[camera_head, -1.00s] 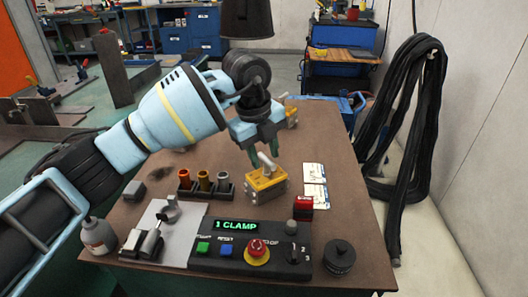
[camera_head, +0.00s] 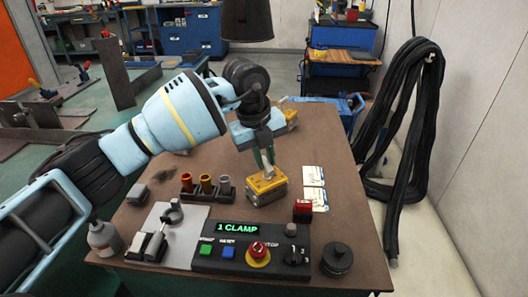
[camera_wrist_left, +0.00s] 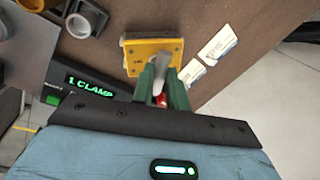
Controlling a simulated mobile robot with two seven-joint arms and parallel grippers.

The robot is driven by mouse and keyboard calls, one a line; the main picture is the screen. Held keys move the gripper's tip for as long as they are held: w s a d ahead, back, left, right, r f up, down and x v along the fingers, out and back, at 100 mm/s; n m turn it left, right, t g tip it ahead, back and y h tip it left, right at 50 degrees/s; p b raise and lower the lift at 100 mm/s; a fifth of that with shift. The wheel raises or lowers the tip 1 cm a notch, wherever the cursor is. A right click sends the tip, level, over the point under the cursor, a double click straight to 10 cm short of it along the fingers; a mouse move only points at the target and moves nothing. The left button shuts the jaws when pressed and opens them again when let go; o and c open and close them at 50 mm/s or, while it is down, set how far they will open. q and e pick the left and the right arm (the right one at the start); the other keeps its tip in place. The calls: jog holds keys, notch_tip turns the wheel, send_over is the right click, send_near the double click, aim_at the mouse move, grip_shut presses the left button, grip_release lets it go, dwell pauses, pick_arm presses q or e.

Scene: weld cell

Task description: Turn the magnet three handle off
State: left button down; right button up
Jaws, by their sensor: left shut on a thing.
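A yellow magnet block (camera_head: 267,187) with grey sides sits on the brown table, with a pale grey handle (camera_head: 268,173) on its top. My left gripper (camera_head: 264,160) is above it, with its green fingers pointing down around the handle. The left wrist view shows the handle (camera_wrist_left: 162,72) between the two fingers (camera_wrist_left: 161,90), and the yellow block (camera_wrist_left: 152,52) just beyond. The gripper is shut on the handle. I cannot read a number on this block. A second yellow block (camera_head: 291,117) is partly hidden behind my arm. My right gripper is not in view.
A control panel (camera_head: 210,264) reading "1 CLAMP" stands in front, with buttons and a red stop knob (camera_head: 257,251).

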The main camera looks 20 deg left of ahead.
pick_arm(q)
jog(key=m+p, duration=0.2)
jog(key=m, duration=0.1)
jog(key=shift+w+r+m+g+p, duration=0.1)
jog(key=shift+r+m+g+p, duration=0.2)
jog(key=shift+p, duration=0.05)
jog(key=shift+m+h+p, duration=0.3)
jog(key=shift+m+p, duration=0.15)
jog(key=shift+m, duration=0.45)
jog(key=m, duration=0.2)
jog(key=shift+w+f+m+g+p, duration=0.1)
jog(key=shift+w+m+g+p, duration=0.05)
jog(key=shift+m+g+p, duration=0.25)
jog(key=m, duration=0.2)
jog(key=shift+w+m, duration=0.1)
jog(key=shift+m, duration=0.2)
jog(key=shift+d+f+m+g, duration=0.15)
jog(key=shift+m+g, duration=0.25)
jog(key=shift+m, duration=2)
